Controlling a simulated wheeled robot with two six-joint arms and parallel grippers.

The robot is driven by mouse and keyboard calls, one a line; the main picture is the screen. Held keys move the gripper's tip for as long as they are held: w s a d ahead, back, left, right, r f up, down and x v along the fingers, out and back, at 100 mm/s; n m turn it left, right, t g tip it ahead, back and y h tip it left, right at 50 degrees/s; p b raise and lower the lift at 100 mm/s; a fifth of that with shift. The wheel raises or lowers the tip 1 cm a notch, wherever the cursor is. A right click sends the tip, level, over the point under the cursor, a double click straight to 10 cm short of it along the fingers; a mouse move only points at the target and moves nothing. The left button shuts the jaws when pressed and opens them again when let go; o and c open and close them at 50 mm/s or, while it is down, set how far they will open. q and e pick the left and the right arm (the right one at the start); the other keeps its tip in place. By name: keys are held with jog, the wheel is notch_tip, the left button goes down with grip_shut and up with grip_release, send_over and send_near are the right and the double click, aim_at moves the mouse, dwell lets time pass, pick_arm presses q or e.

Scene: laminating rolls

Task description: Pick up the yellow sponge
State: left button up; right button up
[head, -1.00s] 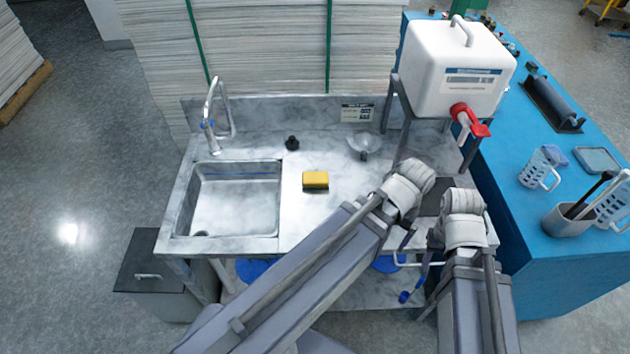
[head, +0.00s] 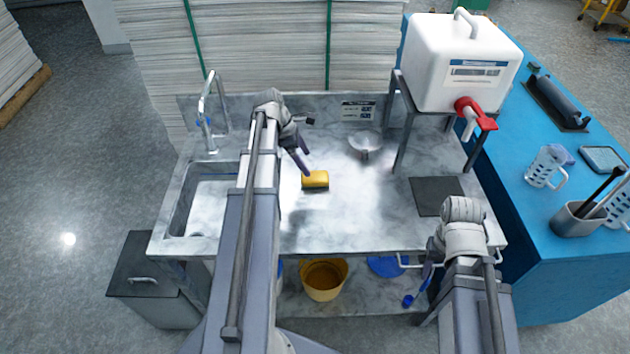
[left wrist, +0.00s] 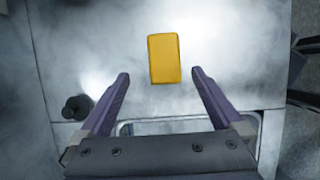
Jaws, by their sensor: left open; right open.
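The yellow sponge (head: 315,180) lies on the steel counter right of the sink. In the left wrist view the sponge (left wrist: 164,58) lies ahead of the fingertips and between their lines, untouched. My left gripper (head: 308,147) is open and empty above the counter, just behind and left of the sponge; it also shows in the left wrist view (left wrist: 160,75). One finger comes close to the sponge in the head view. My right gripper (head: 420,280) is low at the counter's front right edge, largely hidden by its arm, and open.
The sink basin (head: 187,206) is left of the sponge, partly behind my left arm. A metal funnel (head: 366,143) and a dark mat (head: 437,196) lie to the right. A white water tank (head: 465,65) stands back right. A black plug (left wrist: 77,107) shows in the left wrist view.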

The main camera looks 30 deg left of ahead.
aim_at(315, 176)
pick_arm(q)
jog(key=shift+s+b+x, duration=0.15)
jog(key=shift+b+x, duration=1.7)
jog(key=shift+x, duration=0.15)
jog(key=shift+s+b+x, duration=0.15)
jog(key=shift+b+x, duration=1.65)
jog(key=shift+x, duration=0.2)
jog(key=shift+d+r, duration=0.1)
jog(key=shift+d, duration=0.1)
jog(key=c, duration=1.5)
jog(key=shift+r, duration=0.1)
notch_tip(315, 176, up, 10)
jog(key=p, duration=1)
